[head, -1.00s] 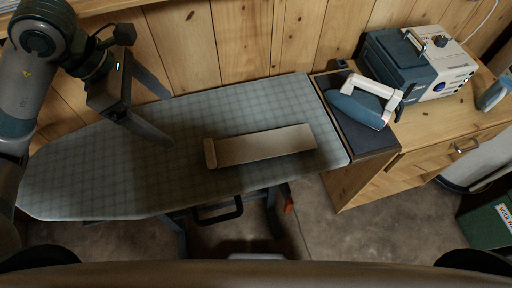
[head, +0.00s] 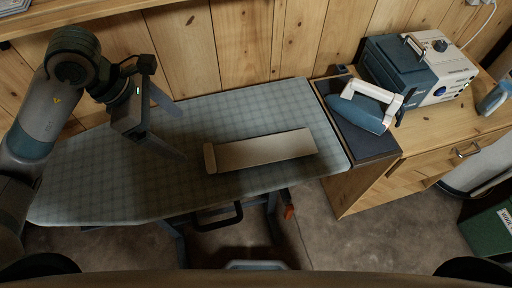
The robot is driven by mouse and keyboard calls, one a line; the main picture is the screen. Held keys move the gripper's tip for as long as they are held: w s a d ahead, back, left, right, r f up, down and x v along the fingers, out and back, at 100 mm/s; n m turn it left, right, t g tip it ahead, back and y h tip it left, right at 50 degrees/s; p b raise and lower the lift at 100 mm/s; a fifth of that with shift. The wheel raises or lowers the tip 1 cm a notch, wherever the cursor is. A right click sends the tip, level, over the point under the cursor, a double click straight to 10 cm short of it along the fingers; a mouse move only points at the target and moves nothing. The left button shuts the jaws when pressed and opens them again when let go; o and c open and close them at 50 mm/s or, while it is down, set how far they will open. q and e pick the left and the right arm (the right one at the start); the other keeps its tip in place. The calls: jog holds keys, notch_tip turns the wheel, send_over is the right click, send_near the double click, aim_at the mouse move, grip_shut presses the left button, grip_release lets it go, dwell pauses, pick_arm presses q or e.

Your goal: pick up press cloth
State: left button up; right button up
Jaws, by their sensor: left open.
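The press cloth (head: 262,151) appears to be the long beige strip lying flat on the checked ironing board (head: 95,180). Its left end is a thicker, raised edge. My left gripper (head: 182,136) is open and empty, above the board to the left of the cloth. Its two fingers point right toward the cloth's thick end, and it is apart from the cloth. My right gripper does not show.
A blue and white iron (head: 362,108) rests on a dark mat on the wooden cabinet (head: 440,130) at the right. A blue and white steam unit (head: 415,68) stands behind it. A plank wall (head: 240,40) closes the back. The board around the cloth is clear.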

pick_arm(q)
jog(key=p, duration=0.2)
send_over(207, 155)
jog(key=a, duration=0.2)
jog(key=f, duration=0.7)
jog(key=shift+s+f, duration=0.35)
jog(key=shift+f, duration=0.05)
jog(key=shift+d+f+p, duration=0.2)
jog(key=shift+f+p, duration=0.2)
jog(key=shift+p, duration=0.05)
jog(key=p+x, duration=0.1)
jog(key=x, duration=0.2)
jog(key=shift+d+f+p, duration=0.1)
jog(key=shift+f+p, duration=0.25)
jog(key=shift+f, duration=0.25)
jog(key=shift+w, duration=0.1)
jog(key=c, duration=1.2)
